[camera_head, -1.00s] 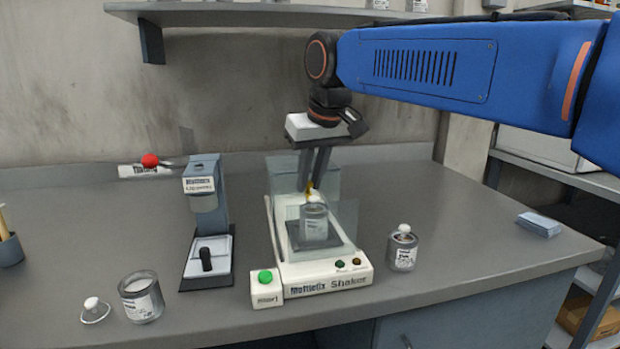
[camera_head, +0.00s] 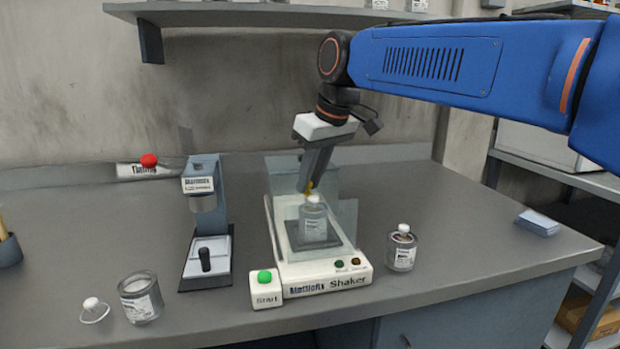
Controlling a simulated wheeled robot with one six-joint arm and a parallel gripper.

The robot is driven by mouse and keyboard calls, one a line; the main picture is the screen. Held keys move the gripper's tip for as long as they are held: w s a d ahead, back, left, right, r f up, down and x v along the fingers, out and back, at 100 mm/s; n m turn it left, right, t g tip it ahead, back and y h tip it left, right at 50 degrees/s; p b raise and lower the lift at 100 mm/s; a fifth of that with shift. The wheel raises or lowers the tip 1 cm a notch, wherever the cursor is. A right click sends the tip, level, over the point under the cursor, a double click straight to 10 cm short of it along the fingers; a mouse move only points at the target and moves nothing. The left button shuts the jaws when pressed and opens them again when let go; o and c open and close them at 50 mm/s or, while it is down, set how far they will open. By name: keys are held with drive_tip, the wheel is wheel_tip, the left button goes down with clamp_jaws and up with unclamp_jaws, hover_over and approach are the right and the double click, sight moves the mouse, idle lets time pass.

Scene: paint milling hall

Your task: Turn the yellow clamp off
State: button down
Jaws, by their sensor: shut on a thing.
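The yellow clamp (camera_head: 309,187) shows as a small yellow piece just above and behind the jar on the shaker. Most of it is hidden by my gripper and the jar. My gripper (camera_head: 308,183) reaches down at a tilt from the upper right and is shut on the clamp. The shaker (camera_head: 330,280) is a white machine with a label on its front and clear guard panels. A lidded jar (camera_head: 313,220) stands upright on its dark platform.
A green start button (camera_head: 265,277) sits at the shaker's front left. A lidded can (camera_head: 402,248) stands close to its right. The right bench is mostly clear.

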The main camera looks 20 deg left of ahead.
drive_tip(key=c, duration=1.6)
unclamp_jaws()
drive_tip(key=v, duration=1.7)
drive_tip(key=shift+r, duration=0.2)
